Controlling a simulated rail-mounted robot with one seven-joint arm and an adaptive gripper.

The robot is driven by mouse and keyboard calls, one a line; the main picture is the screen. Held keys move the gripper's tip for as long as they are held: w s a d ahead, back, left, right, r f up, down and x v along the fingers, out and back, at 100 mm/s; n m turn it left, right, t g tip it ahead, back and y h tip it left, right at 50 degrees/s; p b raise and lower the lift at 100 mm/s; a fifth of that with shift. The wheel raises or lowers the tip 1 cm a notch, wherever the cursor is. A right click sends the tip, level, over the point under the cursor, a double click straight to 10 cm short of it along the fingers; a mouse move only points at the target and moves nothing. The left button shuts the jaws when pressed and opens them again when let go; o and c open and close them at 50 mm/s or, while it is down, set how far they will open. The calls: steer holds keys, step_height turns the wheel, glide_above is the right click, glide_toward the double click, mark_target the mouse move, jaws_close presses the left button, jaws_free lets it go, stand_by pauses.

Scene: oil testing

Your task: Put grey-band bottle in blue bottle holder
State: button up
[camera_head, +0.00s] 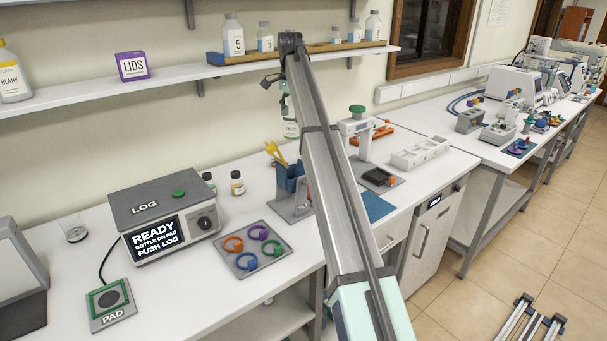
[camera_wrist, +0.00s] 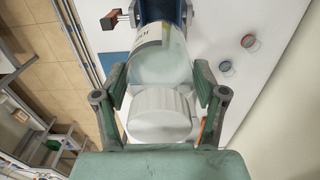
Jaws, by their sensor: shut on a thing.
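My gripper (camera_wrist: 160,84) is shut on a bottle with a white cap (camera_wrist: 158,108) and a clear body (camera_wrist: 160,65) bearing a pale label. The body points away from the wrist camera, toward the blue bottle holder (camera_wrist: 184,13), which it partly hides. In the head view, part of the bottle (camera_head: 290,129) shows just left of my arm, above the blue bottle holder (camera_head: 291,178) on the bench. Most of my gripper is hidden there behind the arm.
A yellow tool (camera_head: 275,153) stands by the holder. Two small jars (camera_head: 237,183) are to its left, with a LOG machine (camera_head: 164,219) and a tray of coloured rings (camera_head: 253,248) nearby. A shelf (camera_head: 180,76) with bottles runs above.

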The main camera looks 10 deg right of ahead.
mark_target(291, 132)
step_height(291, 132, down, 19)
steer(key=p, duration=0.5)
steer(key=shift+a+p, duration=0.15)
steer(key=shift+p, duration=0.25)
steer(key=shift+f, duration=0.1)
steer(key=o, duration=1.6)
steer(key=shift+c, duration=0.2)
step_height(291, 132, up, 12)
steer(key=b, duration=0.3)
steer(key=shift+b, duration=0.4)
